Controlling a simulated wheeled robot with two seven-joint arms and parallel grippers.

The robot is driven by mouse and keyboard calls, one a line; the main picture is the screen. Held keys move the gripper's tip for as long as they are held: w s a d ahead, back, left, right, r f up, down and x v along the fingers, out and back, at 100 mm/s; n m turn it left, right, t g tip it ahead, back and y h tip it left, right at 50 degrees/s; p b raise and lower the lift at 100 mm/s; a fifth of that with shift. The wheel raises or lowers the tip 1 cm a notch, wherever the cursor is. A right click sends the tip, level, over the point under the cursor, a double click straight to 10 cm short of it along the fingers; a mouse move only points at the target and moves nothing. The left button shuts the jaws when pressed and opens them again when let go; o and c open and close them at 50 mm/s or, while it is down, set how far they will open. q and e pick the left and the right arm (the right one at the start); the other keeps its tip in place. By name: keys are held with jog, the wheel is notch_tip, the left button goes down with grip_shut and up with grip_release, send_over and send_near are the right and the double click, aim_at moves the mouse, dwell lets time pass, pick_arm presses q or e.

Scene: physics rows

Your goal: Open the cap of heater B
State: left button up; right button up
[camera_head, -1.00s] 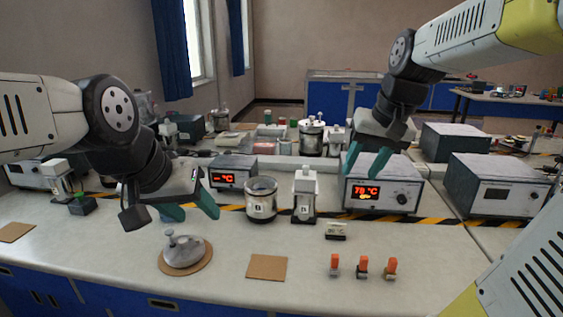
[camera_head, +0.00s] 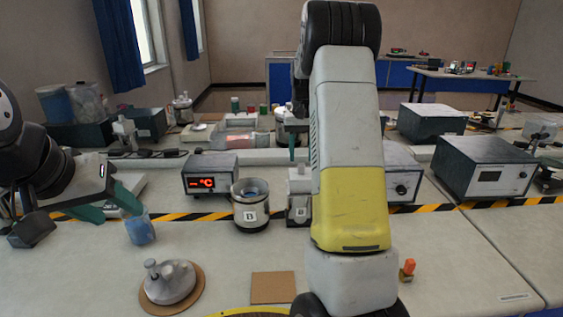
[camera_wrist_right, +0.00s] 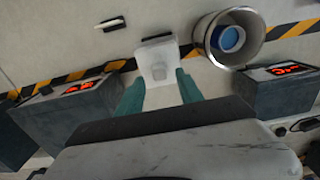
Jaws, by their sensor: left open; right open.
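The round metal heater B (camera_head: 251,208), labelled B, stands open on the bench with something blue inside. In the right wrist view, heater B (camera_wrist_right: 205,45) is right of my gripper. A grey lid with a knob (camera_head: 170,281) lies on a round cork mat (camera_head: 197,296). A white-topped metal unit (camera_head: 299,205) with a small label stands right of heater B, partly hidden by my right arm. In the right wrist view, my open right gripper (camera_wrist_right: 158,84) points at its white top (camera_wrist_right: 157,57); contact is unclear. My left gripper (camera_head: 110,206) is open and empty, left of heater B.
A blue beaker (camera_head: 140,229) stands close to my left gripper. A display box (camera_head: 210,175) is behind heater B. A square cork mat (camera_head: 273,287) lies bare in front. An orange-topped item (camera_head: 407,270) is beside my right arm.

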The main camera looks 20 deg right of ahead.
aim_at(301, 164)
jog(key=shift+f, duration=2.15)
grip_shut()
